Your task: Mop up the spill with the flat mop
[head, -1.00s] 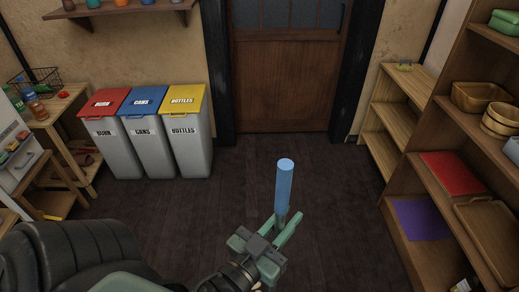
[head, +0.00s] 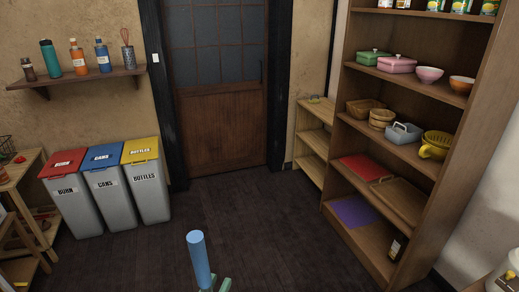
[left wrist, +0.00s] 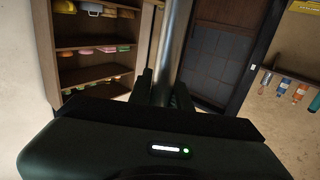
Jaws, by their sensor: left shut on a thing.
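The flat mop shows only by its handle: a blue grip end (head: 198,258) stands up at the bottom of the head view. In the left wrist view the grey metal pole (left wrist: 174,42) rises between the fingers. My left gripper (head: 213,286), with green fingertips just showing at the bottom edge, is shut on the handle below the blue end. Its dark fingers also show in the left wrist view (left wrist: 163,92). The mop head and the spill are in neither view. My right gripper is not in view.
Red, blue and yellow-lidded bins (head: 107,187) stand at the left wall. A wooden door (head: 217,125) is at the back. A tall shelf (head: 372,150) and a low shelf (head: 312,145) line the right. The dark floor (head: 255,225) between them is clear.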

